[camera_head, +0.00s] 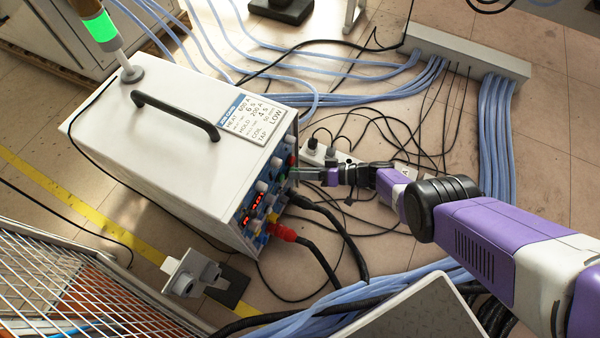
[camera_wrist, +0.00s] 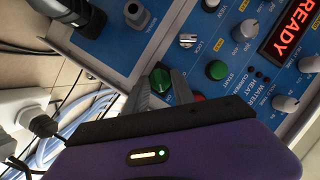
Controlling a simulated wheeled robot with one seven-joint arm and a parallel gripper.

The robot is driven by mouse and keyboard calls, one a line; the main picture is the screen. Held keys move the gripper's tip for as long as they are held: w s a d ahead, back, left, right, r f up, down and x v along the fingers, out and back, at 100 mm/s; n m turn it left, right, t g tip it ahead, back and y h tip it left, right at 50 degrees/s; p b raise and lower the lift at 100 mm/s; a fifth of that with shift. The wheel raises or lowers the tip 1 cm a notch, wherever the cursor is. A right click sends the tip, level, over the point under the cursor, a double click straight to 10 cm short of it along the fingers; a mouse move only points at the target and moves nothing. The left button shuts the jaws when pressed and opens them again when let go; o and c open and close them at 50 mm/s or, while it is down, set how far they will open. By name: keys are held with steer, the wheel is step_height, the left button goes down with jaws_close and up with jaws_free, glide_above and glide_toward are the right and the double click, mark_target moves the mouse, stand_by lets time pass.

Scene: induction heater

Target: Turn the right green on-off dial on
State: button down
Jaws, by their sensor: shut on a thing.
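The induction heater (camera_head: 105,125) is a white box with a blue front panel full of knobs; the panel fills much of the wrist view (camera_wrist: 190,22). My gripper (camera_head: 297,173) reaches the panel from the right in the head view. In the wrist view my gripper (camera_wrist: 163,86) has its two grey fingers on either side of a green dial (camera_wrist: 160,79), shut on it. The fingers cover parts of the dial and its marks. A second green control (camera_wrist: 216,70), marked START, is beside the fingers, apart from them.
A red control (camera_wrist: 198,97) shows partly behind my gripper. A red READY display (camera_wrist: 287,33) and several white knobs are near. A red cable plug (camera_head: 283,232) and black cables leave the panel. Blue hoses (camera_head: 495,130) cross the floor.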

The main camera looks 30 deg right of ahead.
stand_by(0.3)
steer(key=c, duration=1.1)
jaws_free()
steer(key=p+v, duration=0.2)
steer(key=v, duration=0.5)
steer(key=shift+s+d+r, duration=0.15)
steer(key=shift+s+d, duration=0.05)
steer(key=shift+d, duration=0.1)
